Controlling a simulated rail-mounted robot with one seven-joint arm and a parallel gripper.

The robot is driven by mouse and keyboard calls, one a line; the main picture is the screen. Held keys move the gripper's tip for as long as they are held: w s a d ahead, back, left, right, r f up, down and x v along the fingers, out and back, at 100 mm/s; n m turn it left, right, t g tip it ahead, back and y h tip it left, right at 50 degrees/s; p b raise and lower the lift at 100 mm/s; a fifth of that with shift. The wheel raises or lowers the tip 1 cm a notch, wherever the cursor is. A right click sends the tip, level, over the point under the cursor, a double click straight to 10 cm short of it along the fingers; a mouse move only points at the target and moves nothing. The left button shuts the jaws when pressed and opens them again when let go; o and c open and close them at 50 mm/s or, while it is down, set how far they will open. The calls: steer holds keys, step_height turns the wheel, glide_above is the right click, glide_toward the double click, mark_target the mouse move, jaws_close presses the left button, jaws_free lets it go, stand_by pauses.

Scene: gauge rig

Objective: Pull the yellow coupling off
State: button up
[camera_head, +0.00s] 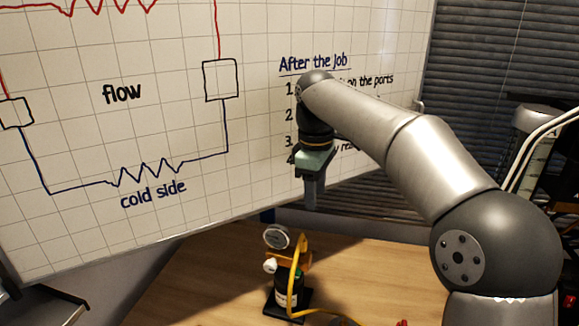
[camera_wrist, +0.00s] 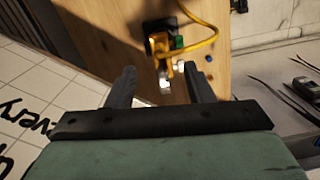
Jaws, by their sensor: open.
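The gauge rig stands on the wooden table, with a round white-faced gauge (camera_head: 276,236) on top and a dark base (camera_head: 288,304). An orange-yellow fitting (camera_head: 296,257) sits below the gauge; a yellow hose (camera_head: 294,290) arches down beside it. In the wrist view the yellow fitting (camera_wrist: 159,43) and hose (camera_wrist: 206,41) show beyond the fingers. I cannot tell the yellow coupling clearly from the fitting and hose end. My gripper (camera_head: 312,203) hangs in the air above the rig, pointing down. Its fingers (camera_wrist: 160,72) are apart with nothing held between them.
A whiteboard (camera_head: 160,120) stands behind and to the left of my gripper. The wooden table (camera_head: 380,275) has bare room right of the rig. Green (camera_wrist: 178,43) and blue (camera_wrist: 209,58) small parts show by the rig. Dark tools (camera_wrist: 303,84) lie off to the right.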

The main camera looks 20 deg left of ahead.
mark_target(302, 235)
steer(key=shift+n, duration=0.5)
steer(key=a+f, duration=0.1)
steer(key=f, duration=0.9)
steer(key=a+f, duration=0.1)
steer(key=f, duration=0.5)
steer(key=shift+w+a, duration=0.35)
steer(key=shift+w, duration=0.05)
jaws_close()
